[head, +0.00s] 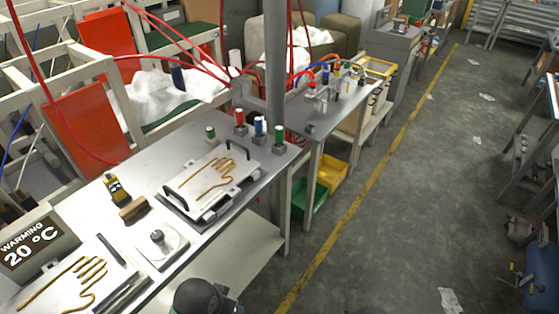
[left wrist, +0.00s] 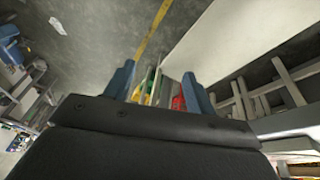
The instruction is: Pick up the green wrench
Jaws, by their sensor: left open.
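I cannot make out a green wrench in either view. My left gripper (left wrist: 158,72) shows in the left wrist view as two blue fingers standing apart, with nothing held between them. Beyond the fingers are the floor and parts of the benches, with small patches of green, yellow and red. In the head view I cannot make out the jaws of either gripper. My right gripper is not in view.
A long metal workbench (head: 150,160) holds glove-outline plates (head: 212,180), a temperature display (head: 35,247) and small coloured containers (head: 240,120). Green (head: 309,199) and yellow (head: 333,172) bins sit below a farther bench. The aisle floor (head: 400,220) right of the yellow line is mostly clear.

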